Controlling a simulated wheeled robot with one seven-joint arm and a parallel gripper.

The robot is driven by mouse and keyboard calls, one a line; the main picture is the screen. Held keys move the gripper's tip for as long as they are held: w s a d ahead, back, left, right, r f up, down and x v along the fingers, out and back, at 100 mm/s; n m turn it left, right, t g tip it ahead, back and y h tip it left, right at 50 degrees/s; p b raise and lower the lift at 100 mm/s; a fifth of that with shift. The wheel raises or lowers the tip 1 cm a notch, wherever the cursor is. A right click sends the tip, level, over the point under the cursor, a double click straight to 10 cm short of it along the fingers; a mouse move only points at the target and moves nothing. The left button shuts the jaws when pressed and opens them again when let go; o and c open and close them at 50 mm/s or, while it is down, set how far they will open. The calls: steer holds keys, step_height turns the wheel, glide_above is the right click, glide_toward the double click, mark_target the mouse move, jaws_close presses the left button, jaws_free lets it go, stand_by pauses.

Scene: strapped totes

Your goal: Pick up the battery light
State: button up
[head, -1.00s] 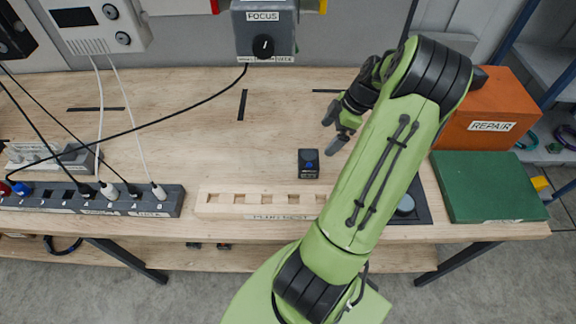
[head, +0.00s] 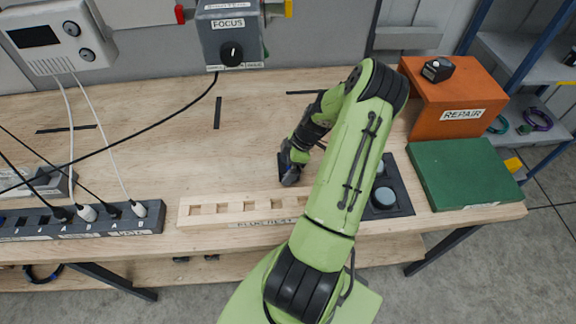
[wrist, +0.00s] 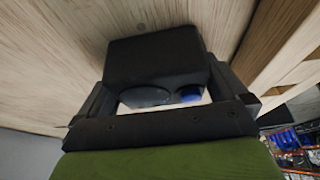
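The battery light, a small dark box with a blue spot, stands on the wooden bench behind the plug rest. In the head view my gripper (head: 291,172) reaches down over it and hides most of it; a dark edge (head: 283,164) shows beside the fingers. In the wrist view the dark box (wrist: 155,58) fills the space between my two fingers (wrist: 165,100), one on each side and very near or touching. A blue spot shows near its lower edge. I cannot tell whether the fingers grip it.
The wooden plug rest (head: 240,209) lies in front, close to the gripper. A small dark device (head: 437,69) sits on the orange REPAIR box (head: 452,100).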

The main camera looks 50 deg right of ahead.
steer(key=c, duration=1)
steer(key=shift+r, duration=0.15)
step_height(320, 180, up, 10)
steer(key=shift+f, duration=0.1)
